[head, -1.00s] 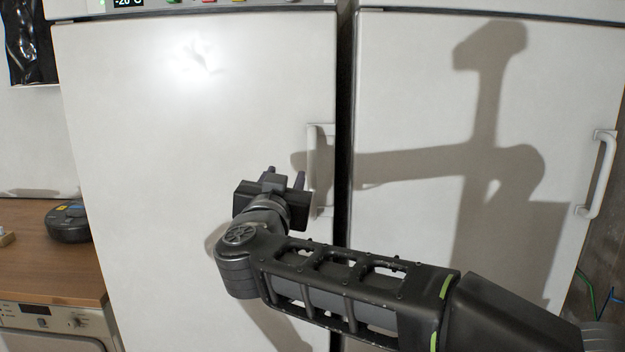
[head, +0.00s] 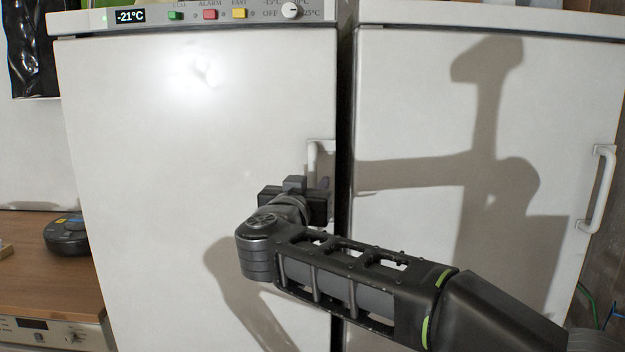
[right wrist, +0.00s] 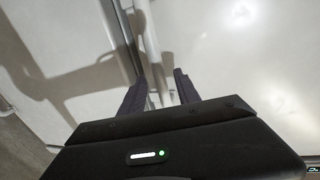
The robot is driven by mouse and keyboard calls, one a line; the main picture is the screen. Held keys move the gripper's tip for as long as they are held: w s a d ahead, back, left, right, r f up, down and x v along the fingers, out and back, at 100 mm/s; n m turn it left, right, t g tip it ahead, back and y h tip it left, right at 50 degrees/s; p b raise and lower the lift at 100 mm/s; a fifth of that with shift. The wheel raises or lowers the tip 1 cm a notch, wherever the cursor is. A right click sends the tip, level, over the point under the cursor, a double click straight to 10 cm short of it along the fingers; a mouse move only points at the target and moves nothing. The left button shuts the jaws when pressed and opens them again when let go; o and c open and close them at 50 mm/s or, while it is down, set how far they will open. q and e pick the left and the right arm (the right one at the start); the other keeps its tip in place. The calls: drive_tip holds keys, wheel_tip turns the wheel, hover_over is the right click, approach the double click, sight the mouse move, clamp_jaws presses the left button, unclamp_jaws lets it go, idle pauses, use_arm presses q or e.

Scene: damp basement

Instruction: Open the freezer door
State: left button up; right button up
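The freezer (head: 160,130) is the white upright unit on the left, with a display reading -21°C at its top. Its door is shut. Its white vertical handle (head: 313,152) is at the door's right edge, partly hidden by my right gripper (head: 311,187). In the right wrist view, the handle (right wrist: 150,50) runs between the two dark fingers of my right gripper (right wrist: 160,78). The fingers are apart, one on each side of the bar, with a gap visible. I cannot tell whether either touches it. My left gripper is not in view.
A second white unit (head: 410,100) with a handle (head: 602,190) stands close on the right, past a narrow dark gap. A wooden counter (head: 45,270) with a round dark device (head: 66,235) is at the left, above a white appliance (head: 50,333).

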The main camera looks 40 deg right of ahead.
drive_tip(key=shift+x, duration=1.5)
drive_tip(key=shift+c, duration=0.6)
clamp_jaws()
